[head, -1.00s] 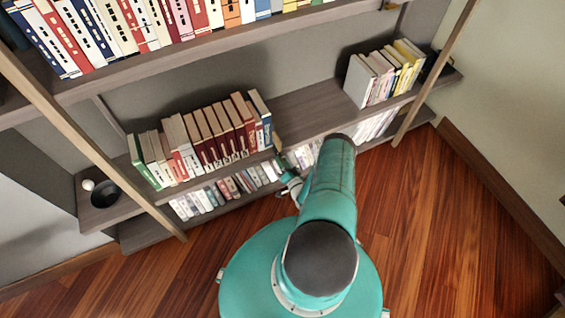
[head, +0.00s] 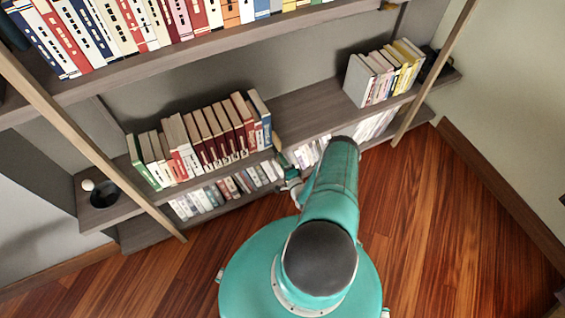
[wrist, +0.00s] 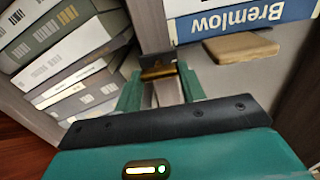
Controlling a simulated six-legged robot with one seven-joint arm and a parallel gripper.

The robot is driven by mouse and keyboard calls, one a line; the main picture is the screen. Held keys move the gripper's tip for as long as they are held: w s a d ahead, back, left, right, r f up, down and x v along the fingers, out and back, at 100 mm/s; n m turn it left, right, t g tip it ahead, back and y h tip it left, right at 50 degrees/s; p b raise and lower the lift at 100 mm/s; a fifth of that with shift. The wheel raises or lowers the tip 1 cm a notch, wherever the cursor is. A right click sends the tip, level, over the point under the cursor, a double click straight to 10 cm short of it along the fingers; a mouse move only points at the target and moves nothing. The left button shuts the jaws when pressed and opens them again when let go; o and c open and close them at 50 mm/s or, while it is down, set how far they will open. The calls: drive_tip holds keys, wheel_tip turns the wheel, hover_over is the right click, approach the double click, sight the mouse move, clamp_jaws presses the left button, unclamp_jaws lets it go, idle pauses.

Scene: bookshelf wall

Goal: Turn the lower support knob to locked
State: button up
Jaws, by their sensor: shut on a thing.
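The far side of the knob is hidden, and I cannot read any locked mark. In the head view my gripper (head: 291,183) is small beside the lower shelf, partly hidden by my arm, and the knob cannot be made out there.
Several books (wrist: 62,50) lie to the left of the knob in the wrist view. A blue and white book marked Bremlow (wrist: 245,22) and a wooden block (wrist: 240,47) are to the right. Floor (head: 440,230) at right is clear.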

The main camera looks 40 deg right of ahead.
idle(0.4)
drive_tip(key=o, duration=1)
drive_tip(key=v, duration=1.3)
drive_tip(key=shift+s+a, duration=0.2)
drive_tip(key=shift+s, duration=0.15)
